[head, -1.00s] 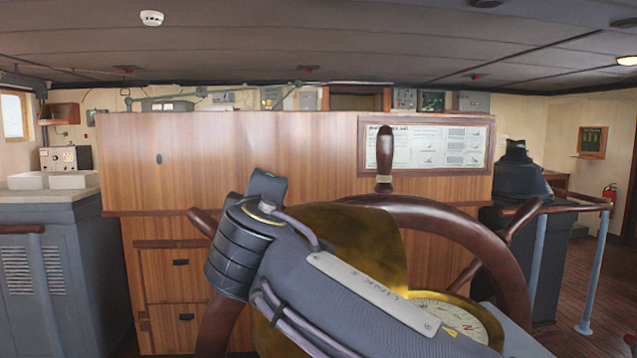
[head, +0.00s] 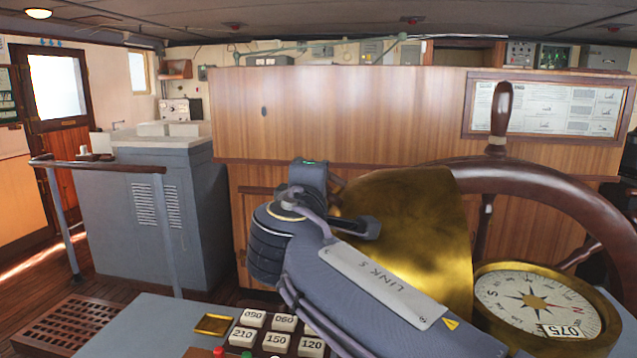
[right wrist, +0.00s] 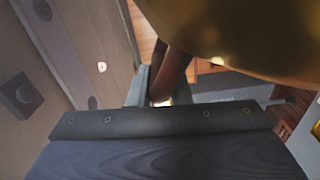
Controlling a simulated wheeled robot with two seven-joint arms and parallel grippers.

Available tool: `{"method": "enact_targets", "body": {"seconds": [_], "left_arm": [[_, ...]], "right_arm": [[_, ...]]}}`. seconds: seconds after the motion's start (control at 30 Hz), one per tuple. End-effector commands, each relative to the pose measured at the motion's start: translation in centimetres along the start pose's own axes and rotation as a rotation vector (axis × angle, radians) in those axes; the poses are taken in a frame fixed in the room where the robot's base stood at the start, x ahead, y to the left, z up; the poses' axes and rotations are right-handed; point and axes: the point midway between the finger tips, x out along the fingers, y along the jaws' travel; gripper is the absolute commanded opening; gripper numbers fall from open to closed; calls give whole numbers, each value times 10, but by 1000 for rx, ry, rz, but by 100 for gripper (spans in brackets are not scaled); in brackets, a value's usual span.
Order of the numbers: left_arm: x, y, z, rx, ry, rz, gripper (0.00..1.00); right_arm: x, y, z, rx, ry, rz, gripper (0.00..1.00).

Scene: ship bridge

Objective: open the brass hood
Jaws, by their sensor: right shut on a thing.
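The brass hood (head: 425,235) stands tilted up at the left of the compass (head: 535,305), whose dial with its rose is largely exposed. In the right wrist view the hood (right wrist: 250,35) fills the upper right as a curved brass surface. My right gripper (head: 355,228) is at the hood's left side, partly hidden by my own arm. It is shut on a part of the hood; the exact grip is hard to make out. In the right wrist view my gripper (right wrist: 155,90) shows beside a brown rounded piece below the hood. My left gripper is not in view.
The wooden steering wheel (head: 585,205) rises just behind the hood and compass. Number buttons (head: 280,328) and a small brass plate (head: 214,324) are on the console at the front. A railing (head: 100,167) and a grey cabinet (head: 150,225) stand left, with open floor between.

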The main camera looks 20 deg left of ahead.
Motion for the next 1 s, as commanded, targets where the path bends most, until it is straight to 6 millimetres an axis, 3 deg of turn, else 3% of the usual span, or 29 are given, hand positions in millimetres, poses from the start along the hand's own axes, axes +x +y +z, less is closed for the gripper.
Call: {"method": "enact_targets", "body": {"seconds": [0.03,0.07,0.2,0.5,0.8,1.0], "left_arm": [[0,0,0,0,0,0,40],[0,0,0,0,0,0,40],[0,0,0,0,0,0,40],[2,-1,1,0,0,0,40],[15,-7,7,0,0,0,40],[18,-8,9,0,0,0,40]], "right_arm": [[2,-1,4,-3,-10,-3,0],[2,-1,4,-2,-10,-3,19],[2,-1,3,-1,-8,-2,36],[-4,0,2,1,-4,1,36],[-52,-2,2,1,-3,1,36],[-74,-1,2,0,-5,-1,36]]}}
